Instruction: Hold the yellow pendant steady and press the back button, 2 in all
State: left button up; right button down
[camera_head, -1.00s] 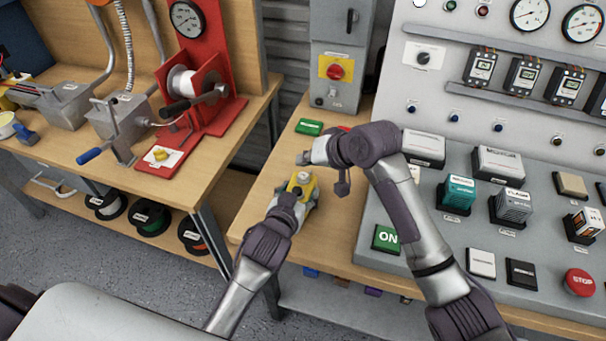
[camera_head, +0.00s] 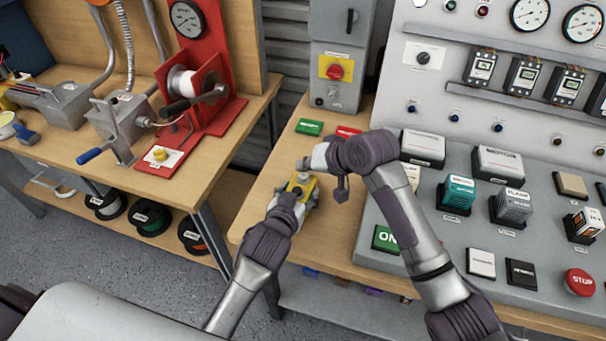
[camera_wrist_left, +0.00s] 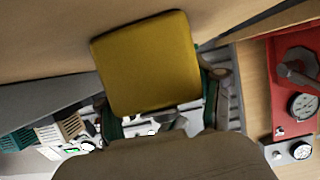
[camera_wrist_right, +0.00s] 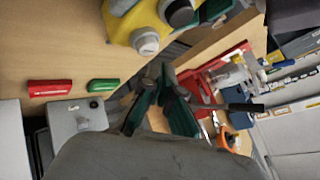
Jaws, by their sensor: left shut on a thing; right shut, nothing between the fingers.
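The yellow pendant (camera_head: 303,188) is above the front left part of the right-hand bench in the head view. My left gripper (camera_head: 291,200) is shut on it; in the left wrist view the pendant (camera_wrist_left: 148,64) fills the space between the fingers. In the right wrist view the pendant (camera_wrist_right: 146,20) shows a pale round button and dark round parts. My right gripper (camera_head: 304,166) is shut and empty, just above the pendant's far end. It also shows in the right wrist view (camera_wrist_right: 160,78), beside the pendant. Contact with a button cannot be made out.
A green block (camera_head: 309,127) and a red block (camera_head: 348,131) lie behind the grippers. The grey control console (camera_head: 470,236) with an ON button (camera_head: 386,238) stands to the right. A grey switch box (camera_head: 338,52) stands behind. The left bench holds a red winder (camera_head: 205,85).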

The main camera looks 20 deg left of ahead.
aim_at(305, 177)
pick_arm(q)
jog(key=shift+f, duration=0.3)
pick_arm(e)
jog(key=shift+f, duration=0.15)
dwell(0.3)
jog(key=shift+f, duration=0.35)
jog(key=shift+f, duration=0.5)
dwell(0.7)
jog(key=shift+r, duration=3.45)
